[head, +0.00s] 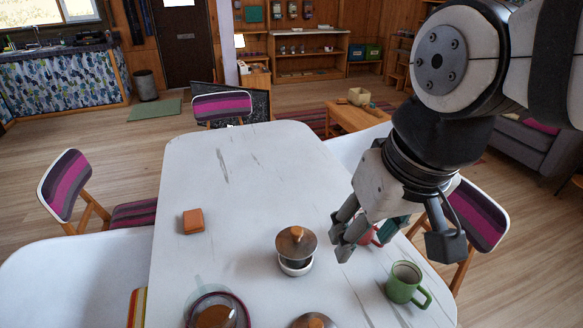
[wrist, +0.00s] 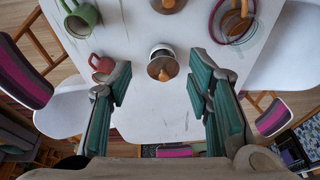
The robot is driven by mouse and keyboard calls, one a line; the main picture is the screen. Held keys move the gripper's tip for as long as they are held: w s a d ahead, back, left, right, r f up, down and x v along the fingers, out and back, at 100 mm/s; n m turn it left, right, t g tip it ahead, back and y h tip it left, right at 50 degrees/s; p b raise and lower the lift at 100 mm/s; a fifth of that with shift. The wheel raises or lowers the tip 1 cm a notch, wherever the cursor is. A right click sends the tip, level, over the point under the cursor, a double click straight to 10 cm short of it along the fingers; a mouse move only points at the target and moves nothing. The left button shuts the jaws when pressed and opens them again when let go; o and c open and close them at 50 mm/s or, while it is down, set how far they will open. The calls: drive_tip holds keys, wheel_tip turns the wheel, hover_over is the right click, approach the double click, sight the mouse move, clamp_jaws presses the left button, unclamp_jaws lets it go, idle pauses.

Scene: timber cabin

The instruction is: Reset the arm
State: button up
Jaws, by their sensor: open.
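My gripper (head: 352,227) hangs over the right side of the white table (head: 230,170), with my arm coming in from the upper right. In the wrist view its two green-padded fingers (wrist: 160,95) are spread wide apart with nothing between the pads. A white pot with a brown wooden-knobbed lid (head: 296,244) stands on the table left of my gripper. The pot also shows in the wrist view (wrist: 162,64), beyond the fingertips. A red mug (head: 368,238) is partly hidden behind the fingers. A green mug (head: 405,283) stands to the right, near the table edge.
An orange-brown block (head: 193,221) lies on the left of the table. A glass vessel (head: 217,310) and another lid (head: 313,321) are at the near edge. Chairs (head: 222,106) surround the table. The far part of the tabletop is clear.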

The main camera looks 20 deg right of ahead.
drive_tip(key=shift+s+f+n, duration=0.15)
drive_tip(key=shift+s+n, duration=0.05)
drive_tip(key=shift+s, duration=0.4)
drive_tip(key=shift+s+f+n, duration=0.1)
drive_tip(key=shift+s+n, duration=0.1)
drive_tip(key=shift+s, duration=0.4)
wheel_tip(320, 180, up, 2)
drive_tip(key=shift+r+t+p, duration=0.25)
drive_tip(key=shift+t+p, duration=0.15)
drive_tip(key=shift+p, duration=0.6)
